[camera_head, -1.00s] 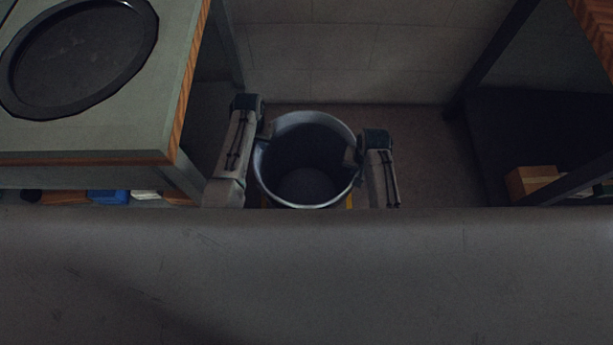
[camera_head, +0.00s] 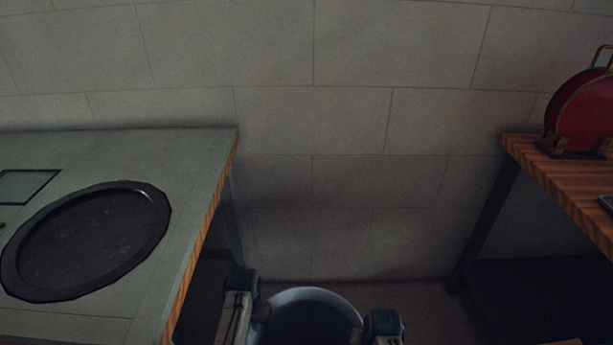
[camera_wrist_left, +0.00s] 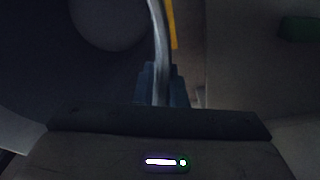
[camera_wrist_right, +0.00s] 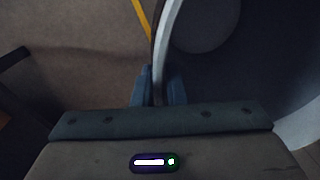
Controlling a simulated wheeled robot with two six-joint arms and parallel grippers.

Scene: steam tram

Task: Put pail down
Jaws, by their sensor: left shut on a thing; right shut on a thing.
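The pail (camera_head: 312,294) is a grey metal bucket, upright, at the bottom middle of the head view. Its lower part is cut off by the frame edge. My left gripper (camera_head: 262,312) is at its left rim, and my right gripper (camera_head: 358,335) is at its right rim. In the left wrist view, the fingers (camera_wrist_left: 162,88) are shut on the pail's wall (camera_wrist_left: 158,40). In the right wrist view, the fingers (camera_wrist_right: 158,88) are likewise shut on the wall (camera_wrist_right: 163,45). The pail looks empty. I cannot tell whether its base touches the floor.
A grey-green table (camera_head: 190,165) with a dark round tray (camera_head: 90,240) stands at left. A wooden table (camera_head: 560,185) with a red round object (camera_head: 580,112) stands at right. A tiled wall (camera_head: 330,120) closes the back. A yellow line (camera_wrist_right: 142,18) shows on the floor (camera_wrist_right: 90,60).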

